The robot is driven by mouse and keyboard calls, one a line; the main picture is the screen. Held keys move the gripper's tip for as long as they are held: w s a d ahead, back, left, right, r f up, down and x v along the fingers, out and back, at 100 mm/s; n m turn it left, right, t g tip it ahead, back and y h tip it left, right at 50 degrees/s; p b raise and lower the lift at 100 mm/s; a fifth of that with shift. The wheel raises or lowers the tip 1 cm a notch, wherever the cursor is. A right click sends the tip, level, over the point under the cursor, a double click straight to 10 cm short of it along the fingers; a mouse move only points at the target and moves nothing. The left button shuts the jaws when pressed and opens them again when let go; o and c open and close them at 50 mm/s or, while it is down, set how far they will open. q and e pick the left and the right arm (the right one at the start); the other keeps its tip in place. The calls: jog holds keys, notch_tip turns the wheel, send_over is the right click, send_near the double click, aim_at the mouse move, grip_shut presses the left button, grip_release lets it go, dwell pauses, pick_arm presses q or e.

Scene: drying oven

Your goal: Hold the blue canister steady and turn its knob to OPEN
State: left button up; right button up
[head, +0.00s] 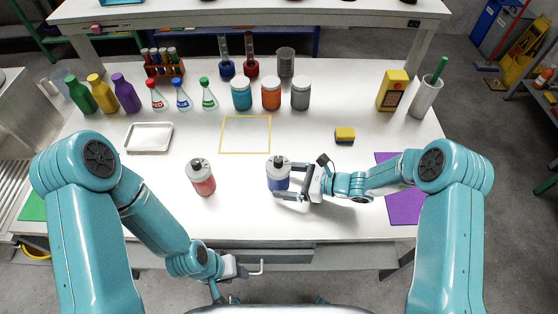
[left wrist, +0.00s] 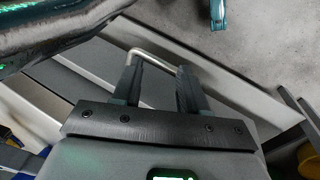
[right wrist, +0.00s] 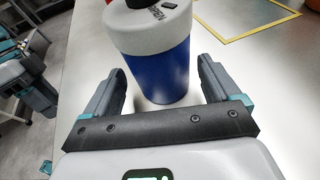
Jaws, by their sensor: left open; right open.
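The blue canister (head: 278,181) stands upright near the front middle of the table, with a pale lid and a black knob (head: 279,162) on top. My right gripper (head: 283,182) is open, with its fingers around the canister's sides. In the right wrist view the blue canister (right wrist: 155,62) stands between the open fingers; firm contact is not evident. Dark lettering shows on its lid, and the knob is cut off at the top edge. My left gripper (left wrist: 158,72) is open and empty, low at the table's front edge.
A red canister (head: 201,177) with a similar lid stands to the left. A metal handle (head: 257,268) is close to my left gripper. A yellow outlined square (head: 246,152), white tray (head: 149,137) and sponge (head: 345,134) lie behind. Bottles and jars line the back.

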jog(key=shift+x, duration=0.95)
jog(key=shift+r, duration=0.1)
jog(key=c, duration=0.7)
jog(key=shift+o, duration=0.2)
